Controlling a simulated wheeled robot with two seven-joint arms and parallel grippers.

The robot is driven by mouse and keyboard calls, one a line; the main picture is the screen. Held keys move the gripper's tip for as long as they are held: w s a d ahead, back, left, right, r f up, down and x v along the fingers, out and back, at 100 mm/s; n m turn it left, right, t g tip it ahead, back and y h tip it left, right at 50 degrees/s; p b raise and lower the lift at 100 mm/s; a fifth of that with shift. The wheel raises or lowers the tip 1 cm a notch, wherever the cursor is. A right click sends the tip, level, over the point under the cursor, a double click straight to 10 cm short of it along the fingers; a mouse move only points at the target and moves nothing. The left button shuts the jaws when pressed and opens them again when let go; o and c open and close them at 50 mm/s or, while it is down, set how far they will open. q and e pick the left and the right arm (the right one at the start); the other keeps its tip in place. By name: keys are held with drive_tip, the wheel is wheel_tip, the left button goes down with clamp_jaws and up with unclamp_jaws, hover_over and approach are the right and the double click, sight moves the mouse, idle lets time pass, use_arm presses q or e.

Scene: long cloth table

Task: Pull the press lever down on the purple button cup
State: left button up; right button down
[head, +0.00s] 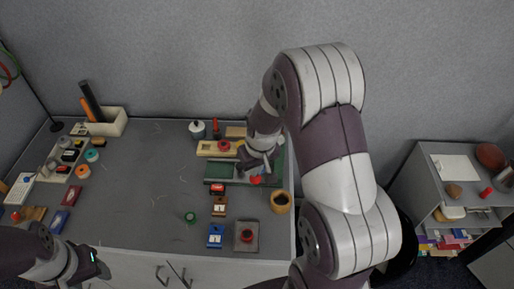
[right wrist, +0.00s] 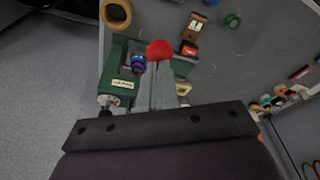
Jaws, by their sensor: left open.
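A green press (right wrist: 117,70) with a pale label stands at the table's right side; its green base also shows in the head view (head: 274,166). A small blue-purple cup (right wrist: 138,62) sits at the press, beside my right fingers. A red knob (right wrist: 160,49), apparently the lever's end, lies just beyond my right fingertips; it also shows in the head view (head: 256,180). My right gripper (right wrist: 156,72) points at the knob with its fingers close together; whether they touch the knob is unclear. My left gripper (head: 92,262) is open and empty at the lower left, far from the press.
The table's middle left is mostly clear.

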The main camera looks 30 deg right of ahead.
drive_tip(key=shift+s+b+x, duration=0.15)
drive_tip(key=shift+b+x, duration=0.45)
drive_tip(key=shift+x, duration=0.2)
drive_tip(key=shift+s+b+x, duration=0.2)
drive_tip(key=shift+b+x, duration=0.35)
drive_tip(key=shift+x, duration=0.25)
drive_tip(key=shift+s+f, duration=0.1)
